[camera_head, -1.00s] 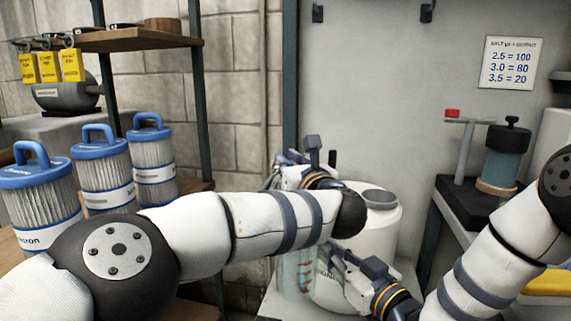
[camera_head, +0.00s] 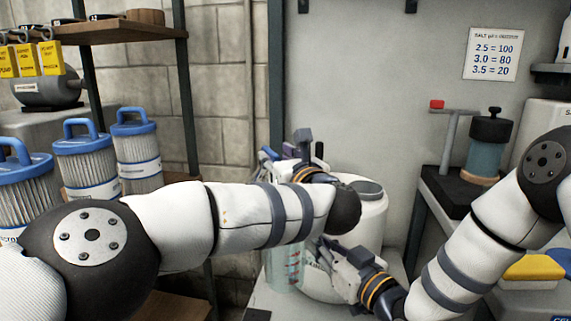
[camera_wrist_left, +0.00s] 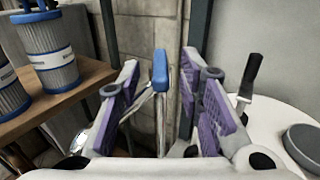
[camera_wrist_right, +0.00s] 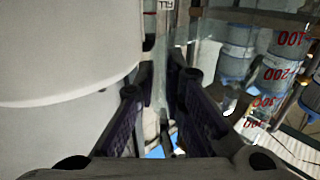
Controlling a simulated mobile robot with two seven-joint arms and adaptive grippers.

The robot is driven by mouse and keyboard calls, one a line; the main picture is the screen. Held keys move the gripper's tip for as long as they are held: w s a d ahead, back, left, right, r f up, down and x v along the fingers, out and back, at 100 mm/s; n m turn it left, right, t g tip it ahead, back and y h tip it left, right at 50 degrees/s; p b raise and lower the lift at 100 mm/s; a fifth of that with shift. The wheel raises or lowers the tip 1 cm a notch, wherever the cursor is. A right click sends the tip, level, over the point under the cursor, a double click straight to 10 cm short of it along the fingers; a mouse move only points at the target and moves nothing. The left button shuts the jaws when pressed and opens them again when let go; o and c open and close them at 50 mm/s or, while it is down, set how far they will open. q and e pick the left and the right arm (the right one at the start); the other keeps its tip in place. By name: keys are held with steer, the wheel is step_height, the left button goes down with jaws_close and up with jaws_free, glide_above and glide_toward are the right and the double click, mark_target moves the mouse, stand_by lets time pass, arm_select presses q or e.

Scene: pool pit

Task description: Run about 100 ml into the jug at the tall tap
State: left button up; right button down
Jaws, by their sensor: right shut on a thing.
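My left gripper (camera_head: 288,156) is high beside the white drum, its arm crossing the middle of the head view. In the left wrist view its purple-padded fingers (camera_wrist_left: 162,92) stand apart, with a blue-tipped lever (camera_wrist_left: 160,68) upright between them. I see a gap on both sides of the lever. The clear jug (camera_head: 284,266) with red marks is lower down, below the left forearm; it also shows in the right wrist view (camera_wrist_right: 278,75). My right gripper (camera_head: 330,256) is shut on the jug. The tap's spout and the jug's water level cannot be made out.
The white drum (camera_head: 372,222) stands close behind both grippers. A black handle (camera_wrist_left: 250,76) rises right of the left fingers. Blue-capped filter cartridges (camera_head: 88,165) stand on the left shelf. A dark side table (camera_head: 450,190) with a pump-like container (camera_head: 488,145) is at right.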

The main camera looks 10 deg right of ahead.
arm_select(q)
steer(key=v, duration=1)
steer(key=shift+s, duration=0.25)
steer(key=shift+c, duration=0.3)
